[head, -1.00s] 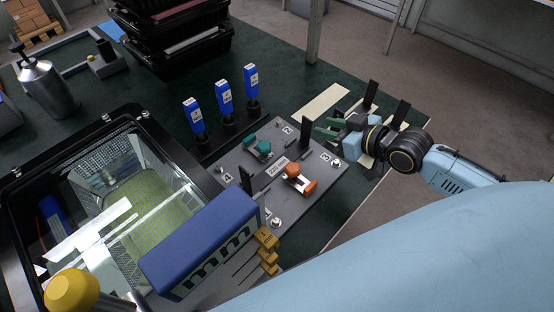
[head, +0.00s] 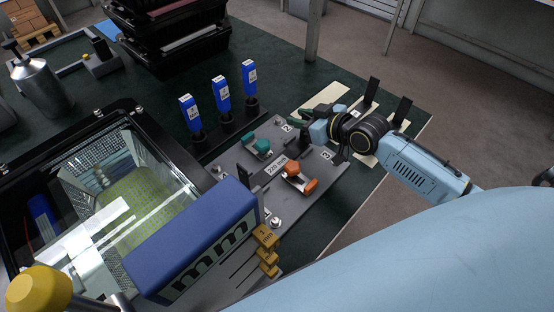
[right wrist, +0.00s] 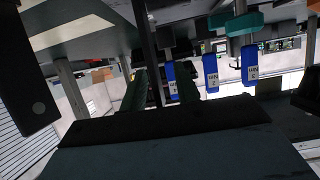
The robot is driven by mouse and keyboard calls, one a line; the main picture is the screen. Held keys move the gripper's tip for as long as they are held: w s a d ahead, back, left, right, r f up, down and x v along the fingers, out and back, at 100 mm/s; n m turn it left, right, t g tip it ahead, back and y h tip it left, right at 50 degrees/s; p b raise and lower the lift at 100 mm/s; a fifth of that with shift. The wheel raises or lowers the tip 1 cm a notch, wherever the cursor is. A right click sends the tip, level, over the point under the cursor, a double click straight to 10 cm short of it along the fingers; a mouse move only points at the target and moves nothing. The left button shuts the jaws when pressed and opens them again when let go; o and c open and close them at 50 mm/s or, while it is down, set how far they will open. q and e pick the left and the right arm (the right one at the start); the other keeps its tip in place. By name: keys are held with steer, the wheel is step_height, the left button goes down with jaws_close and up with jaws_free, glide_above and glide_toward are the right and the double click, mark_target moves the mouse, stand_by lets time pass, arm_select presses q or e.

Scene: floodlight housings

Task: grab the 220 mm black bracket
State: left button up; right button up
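Two black brackets, one left (head: 371,89) and one right (head: 402,109), show as dark upright plates over cream strips at the table's right end. I cannot read a length on either, so I cannot tell which is 220 mm. My right gripper (head: 306,118) is left of them, low over the far edge of the grey fixture plate (head: 325,175). A black plate with a round hole (right wrist: 36,105) shows close at that view's left edge. My left gripper is out of view.
A blue box marked mm (head: 195,240) covers part of the fixture plate. Teal (head: 258,149) and orange (head: 299,178) handles lie on it. Blue-tagged posts (head: 220,95) stand behind. A glass-topped housing (head: 130,200) fills the left. Black crates (head: 170,40) are stacked at the back.

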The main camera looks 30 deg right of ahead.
jaws_close()
steer(key=shift+r, duration=0.1)
stand_by(1.3)
